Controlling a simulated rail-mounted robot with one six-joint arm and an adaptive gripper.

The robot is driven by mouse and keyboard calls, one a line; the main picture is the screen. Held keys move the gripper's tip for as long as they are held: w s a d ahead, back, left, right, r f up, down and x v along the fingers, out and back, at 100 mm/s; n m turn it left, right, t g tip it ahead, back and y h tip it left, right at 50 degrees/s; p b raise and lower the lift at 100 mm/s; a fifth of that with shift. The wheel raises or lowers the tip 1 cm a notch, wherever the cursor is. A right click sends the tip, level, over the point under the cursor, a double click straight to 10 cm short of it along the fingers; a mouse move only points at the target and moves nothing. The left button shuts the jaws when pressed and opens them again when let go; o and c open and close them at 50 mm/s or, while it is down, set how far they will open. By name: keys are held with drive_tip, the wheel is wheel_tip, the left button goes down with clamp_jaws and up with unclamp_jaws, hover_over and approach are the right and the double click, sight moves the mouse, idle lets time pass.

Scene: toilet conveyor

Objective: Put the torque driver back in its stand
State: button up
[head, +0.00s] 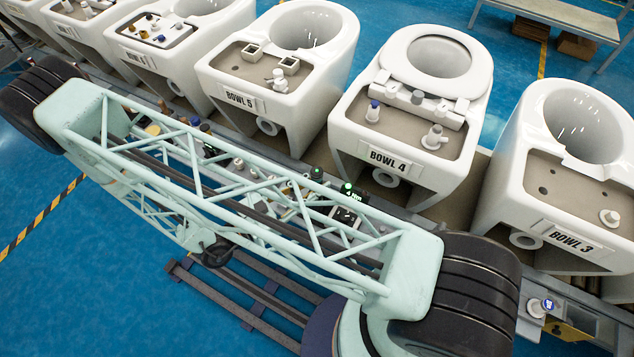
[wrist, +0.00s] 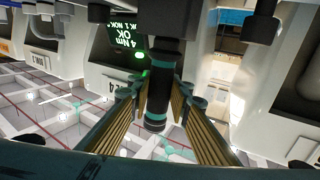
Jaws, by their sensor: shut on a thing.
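The torque driver (wrist: 166,68) shows in the wrist view as a black cylinder with teal bands, running between the fingers. My gripper (wrist: 160,103) is shut on it, one ribbed finger on each side. In the head view my own arm's lattice hides the gripper and driver. I cannot make out the driver's stand, or whether the driver touches it.
White toilets stand in a row along the line, among them bowl 5 (head: 325,45), bowl 4 (head: 385,125) and bowl 3 (head: 570,155). Small parts and a green light (head: 346,188) show through my arm's lattice. The blue floor (head: 60,245) at lower left is clear.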

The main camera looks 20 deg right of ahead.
drive_tip(key=shift+f, duration=0.15)
drive_tip(key=o, duration=1.1)
drive_tip(key=shift+a, duration=0.15)
drive_tip(key=v, duration=1.1)
drive_tip(key=shift+a, duration=0.35)
drive_tip(key=shift+w, duration=0.1)
idle(0.7)
